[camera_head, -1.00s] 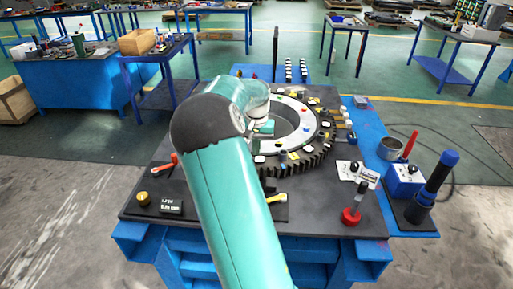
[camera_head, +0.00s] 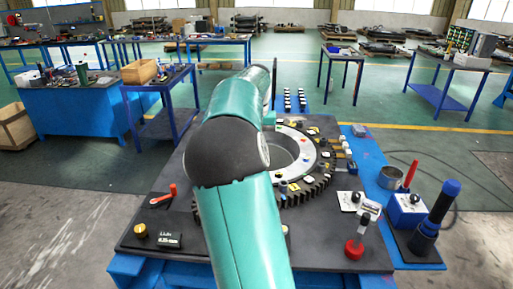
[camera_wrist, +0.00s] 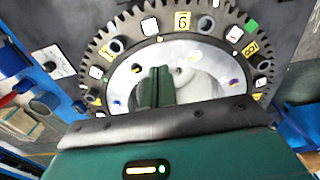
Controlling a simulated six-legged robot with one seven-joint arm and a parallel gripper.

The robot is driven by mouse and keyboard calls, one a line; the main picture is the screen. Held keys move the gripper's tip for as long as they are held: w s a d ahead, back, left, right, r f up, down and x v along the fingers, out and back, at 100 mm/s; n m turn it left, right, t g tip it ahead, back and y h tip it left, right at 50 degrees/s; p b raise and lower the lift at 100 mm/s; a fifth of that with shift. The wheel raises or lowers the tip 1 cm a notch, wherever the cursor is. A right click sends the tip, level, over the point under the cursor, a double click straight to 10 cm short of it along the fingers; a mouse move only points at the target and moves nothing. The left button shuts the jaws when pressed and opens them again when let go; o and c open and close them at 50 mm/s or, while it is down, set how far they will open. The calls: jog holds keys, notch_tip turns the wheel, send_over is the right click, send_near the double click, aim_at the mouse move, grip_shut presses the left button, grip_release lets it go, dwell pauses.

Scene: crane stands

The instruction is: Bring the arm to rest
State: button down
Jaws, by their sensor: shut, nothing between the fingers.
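My teal arm (camera_head: 240,225) rises through the middle of the head view, bent at a dark elbow joint. Its forearm extends up and away over the work table (camera_head: 135,225). My gripper is hidden behind the arm in the head view. In the wrist view my gripper (camera_wrist: 155,85) is shut and empty, its two dark green fingers together in front of the opening of a large toothed ring (camera_wrist: 115,28). The ring also shows in the head view (camera_head: 318,190), lying on the table. I cannot tell the height of the fingers above it.
At the table's right are a red-based lever (camera_head: 355,248), a metal cup (camera_head: 390,177), a blue box (camera_head: 407,210) and a blue-topped black cylinder (camera_head: 437,215). A red-handled tool (camera_head: 165,196) lies at left. Other benches (camera_head: 80,105) stand behind, with open floor between.

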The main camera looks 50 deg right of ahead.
dwell(0.4)
jog(key=s+a+r+n+t, duration=0.1)
jog(key=s+a+n, duration=0.15)
jog(key=a, duration=0.85)
jog(key=s+a+r+n+t+y, duration=0.15)
jog(key=s+a, duration=0.25)
jog(key=a, duration=0.6)
jog(key=s+a+r+n+t+h, duration=0.1)
jog(key=s+a+n+t, duration=0.2)
jog(key=a, duration=0.8)
jog(key=s+a+f+n, duration=0.3)
jog(key=s+a+f, duration=0.1)
jog(key=s+a, duration=0.2)
jog(key=shift+s+a, duration=0.4)
jog(key=shift+s, duration=0.5)
